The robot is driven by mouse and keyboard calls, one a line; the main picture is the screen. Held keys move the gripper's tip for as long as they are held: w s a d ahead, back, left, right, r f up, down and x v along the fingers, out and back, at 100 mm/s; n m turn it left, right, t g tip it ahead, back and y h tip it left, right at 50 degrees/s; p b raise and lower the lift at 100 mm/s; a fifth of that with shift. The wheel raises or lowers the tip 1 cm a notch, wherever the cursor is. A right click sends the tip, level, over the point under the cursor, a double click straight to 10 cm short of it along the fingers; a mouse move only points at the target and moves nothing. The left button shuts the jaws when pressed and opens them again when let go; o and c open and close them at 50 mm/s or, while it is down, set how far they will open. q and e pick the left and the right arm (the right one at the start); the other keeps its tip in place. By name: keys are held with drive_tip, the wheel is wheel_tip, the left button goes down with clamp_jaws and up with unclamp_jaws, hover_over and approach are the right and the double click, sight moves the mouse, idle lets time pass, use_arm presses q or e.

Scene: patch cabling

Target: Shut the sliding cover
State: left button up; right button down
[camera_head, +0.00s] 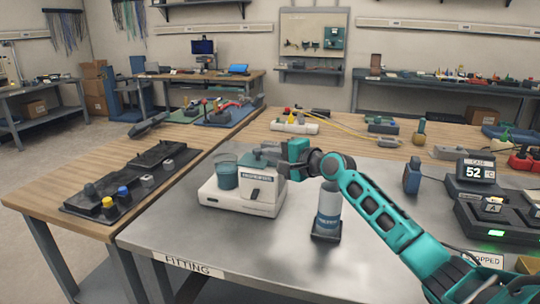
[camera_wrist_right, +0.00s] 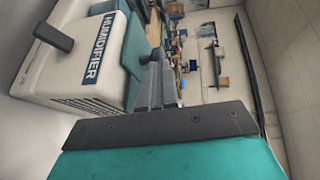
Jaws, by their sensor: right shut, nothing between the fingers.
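A white humidifier (camera_head: 240,200) stands on the grey metal table top. Its upper block carries a label reading HUMIDIFIER (camera_wrist_right: 96,47), and a teal part (camera_head: 262,159) with a dark knob sits on top. A dark handle (camera_wrist_right: 54,37) sticks out of the white front face. A teal-tinted cup (camera_head: 226,176) stands at the left of the body. I cannot tell which part is the sliding cover. My right gripper (camera_head: 284,170) is shut and empty at the right side of the humidifier; its fingers (camera_wrist_right: 153,65) show close to the teal top. My left gripper is not in view.
A bottle (camera_head: 328,207) on a dark pad stands right of the humidifier, under my right arm. A black tray (camera_head: 130,190) with knobs lies on the wooden table at left. A device showing 52 (camera_head: 474,171) stands at right. The metal top's front is clear.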

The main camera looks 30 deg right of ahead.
sight(240, 161)
drive_tip(key=shift+w+a, duration=0.1)
drive_tip(key=shift+w, duration=0.35)
drive_tip(key=shift+w+a, duration=0.15)
drive_tip(key=w+a, duration=0.1)
drive_tip(key=w+a+p, duration=0.1)
drive_tip(key=shift+w+a+r, duration=0.1)
drive_tip(key=shift+w+r, duration=0.1)
drive_tip(key=shift+w, duration=0.1)
drive_tip(key=w+a, duration=0.3)
drive_tip(key=shift+w+a+f+p, duration=0.1)
drive_tip(key=shift+w+f+p, duration=0.15)
drive_tip(key=shift+w+p, duration=0.15)
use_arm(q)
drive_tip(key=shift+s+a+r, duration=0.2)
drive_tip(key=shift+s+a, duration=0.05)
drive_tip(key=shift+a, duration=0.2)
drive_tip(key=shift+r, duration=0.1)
use_arm(e)
drive_tip(key=shift+s, duration=0.1)
